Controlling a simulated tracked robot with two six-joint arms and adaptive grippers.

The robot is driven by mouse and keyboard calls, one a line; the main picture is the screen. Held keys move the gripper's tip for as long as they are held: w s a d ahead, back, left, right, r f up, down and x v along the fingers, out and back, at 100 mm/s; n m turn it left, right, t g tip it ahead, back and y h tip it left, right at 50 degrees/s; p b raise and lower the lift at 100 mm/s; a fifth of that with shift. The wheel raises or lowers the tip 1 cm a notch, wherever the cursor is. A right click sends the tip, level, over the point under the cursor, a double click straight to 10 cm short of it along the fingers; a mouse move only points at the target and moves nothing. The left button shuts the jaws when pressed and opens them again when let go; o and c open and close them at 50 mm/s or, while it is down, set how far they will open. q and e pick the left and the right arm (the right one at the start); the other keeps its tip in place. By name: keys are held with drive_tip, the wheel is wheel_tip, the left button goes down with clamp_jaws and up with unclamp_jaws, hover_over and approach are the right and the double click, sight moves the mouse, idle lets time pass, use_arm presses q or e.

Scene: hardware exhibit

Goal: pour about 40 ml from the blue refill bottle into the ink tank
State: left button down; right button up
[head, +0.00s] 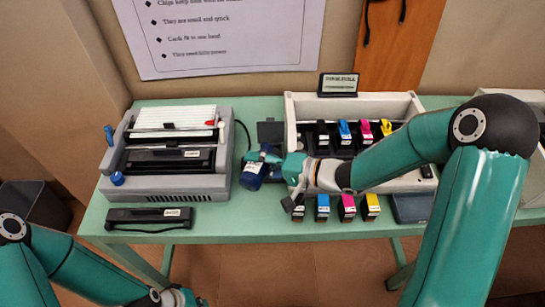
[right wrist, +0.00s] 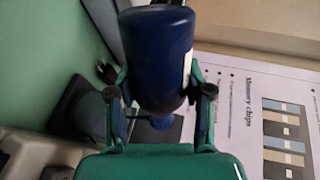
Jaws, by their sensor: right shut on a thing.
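The blue refill bottle (head: 254,172), dark blue with a white label, is in my right gripper (head: 276,164), between the two printers. The right wrist view shows the bottle (right wrist: 157,55) between both fingers, its broad end toward the top of the picture and a narrower neck below. It looks tilted; I cannot tell whether liquid flows. A dark part with a square flap (head: 270,132) stands just behind the bottle. It may be the ink tank, but the bottle and gripper hide much of it. My left gripper (head: 178,298) is low at the bottom edge, partly cut off.
A grey printer (head: 165,183) stands left, with a black bar (head: 148,217) before it. A pale open printer (head: 405,105) holds several cartridges, and several more stand in front (head: 347,207). A dark blue pad (head: 411,207) lies at right. The green table (head: 225,222) has clear room at front centre.

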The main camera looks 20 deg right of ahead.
drive_tip(key=b, duration=0.2)
drive_tip(key=n+b, duration=0.1)
drive_tip(key=b, duration=0.1)
drive_tip(key=shift+s+f+n+t, duration=0.1)
drive_tip(key=shift+f+n+t, duration=0.2)
drive_tip(key=shift+f, duration=0.05)
drive_tip(key=shift+r, duration=0.5)
drive_tip(key=n+b, duration=0.1)
drive_tip(key=b, duration=0.1)
drive_tip(key=f+n+b, duration=0.1)
drive_tip(key=b, duration=0.1)
drive_tip(key=shift+w+d+t+h, duration=0.2)
drive_tip(key=shift+w+t+h, duration=0.1)
drive_tip(key=shift+b, duration=0.45)
use_arm(q)
wheel_tip(320, 180, down, 11)
use_arm(e)
drive_tip(key=shift+w+d+r+n, duration=0.1)
drive_tip(key=shift+r+n, duration=0.05)
drive_tip(key=shift+n, duration=0.25)
use_arm(q)
drive_tip(key=shift+f, duration=0.1)
